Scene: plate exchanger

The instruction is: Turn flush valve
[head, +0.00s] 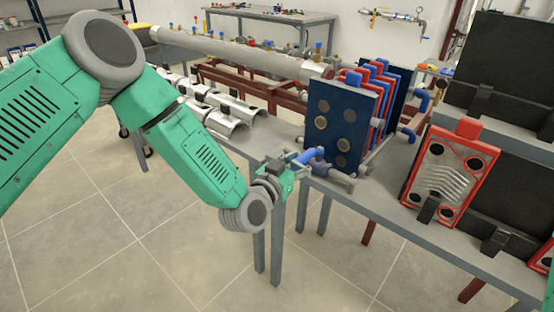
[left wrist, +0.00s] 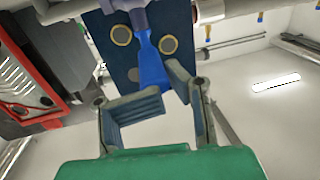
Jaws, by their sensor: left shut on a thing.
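The flush valve has a blue lever handle (head: 309,154) on a grey pipe (head: 335,176) low in front of the dark blue end plate (head: 336,124) of the exchanger. My left gripper (head: 297,163) reaches it from the left and is shut on the handle. In the left wrist view the wide end of the blue handle (left wrist: 152,66) sits between the two finger pads of my left gripper (left wrist: 160,92). The fingers hide part of the handle's end. My right gripper is in neither view.
The exchanger stands on a grey table (head: 385,205). A red-framed plate (head: 449,172) leans on a black rack to the right. Curved metal covers (head: 228,118) lie behind my left arm. The tiled floor at front left is clear.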

